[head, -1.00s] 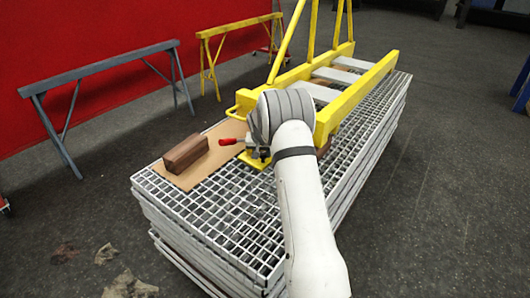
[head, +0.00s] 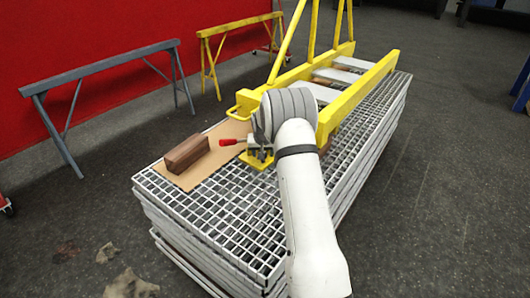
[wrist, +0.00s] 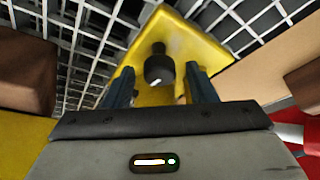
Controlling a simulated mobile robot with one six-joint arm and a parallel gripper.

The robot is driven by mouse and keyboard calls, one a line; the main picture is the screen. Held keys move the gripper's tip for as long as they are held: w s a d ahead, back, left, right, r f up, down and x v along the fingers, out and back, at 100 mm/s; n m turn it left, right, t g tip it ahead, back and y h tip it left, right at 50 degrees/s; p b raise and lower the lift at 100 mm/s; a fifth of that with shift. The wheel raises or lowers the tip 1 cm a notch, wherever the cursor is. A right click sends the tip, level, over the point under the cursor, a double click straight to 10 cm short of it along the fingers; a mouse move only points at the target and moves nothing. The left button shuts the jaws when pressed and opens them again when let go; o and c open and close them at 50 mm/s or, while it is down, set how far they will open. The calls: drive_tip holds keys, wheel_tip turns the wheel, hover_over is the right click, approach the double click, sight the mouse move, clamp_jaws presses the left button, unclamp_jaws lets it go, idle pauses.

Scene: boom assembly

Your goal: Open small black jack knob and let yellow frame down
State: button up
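The yellow frame (head: 357,98) lies along the top of the grating stack, with yellow uprights rising from it. In the wrist view a small black knob (wrist: 158,68) stands on a yellow plate (wrist: 172,35). My gripper (wrist: 160,80) is open, with one finger on each side of the knob. Clear gaps show between the knob and both fingers. In the head view my arm hides the knob, and the gripper is mostly hidden behind the wrist. A red-handled jack part (head: 228,142) sticks out to the left of my wrist.
The grating stack (head: 225,205) carries a cardboard sheet (head: 172,178) and a brown wooden block (head: 186,153). A grey trestle (head: 105,65) and a yellow trestle (head: 235,28) stand by the red wall. The floor at right (head: 455,170) is clear.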

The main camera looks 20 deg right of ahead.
drive_tip(key=v, duration=0.7)
drive_tip(key=shift+r+p, duration=0.4)
drive_tip(key=shift+s+a, duration=0.1)
drive_tip(key=s+a+r+n+p, duration=0.1)
drive_tip(key=s+a+r+p, duration=0.3)
drive_tip(key=s+r, duration=0.65)
drive_tip(key=s+a+r+n+p, duration=0.1)
drive_tip(key=s+a+r+p, duration=0.3)
drive_tip(key=s+r, duration=0.6)
drive_tip(key=s+a+r+p, duration=0.2)
drive_tip(key=s, duration=0.5)
drive_tip(key=s+a+r+n+g+y+p, duration=0.1)
drive_tip(key=s+r, duration=0.2)
drive_tip(key=s, duration=0.5)
drive_tip(key=s+a+r+p, duration=0.2)
drive_tip(key=s, duration=0.6)
drive_tip(key=shift+a+r+n+g+p, duration=0.3)
drive_tip(key=shift+a+n+g+p, duration=0.05)
drive_tip(key=shift+n+g, duration=0.05)
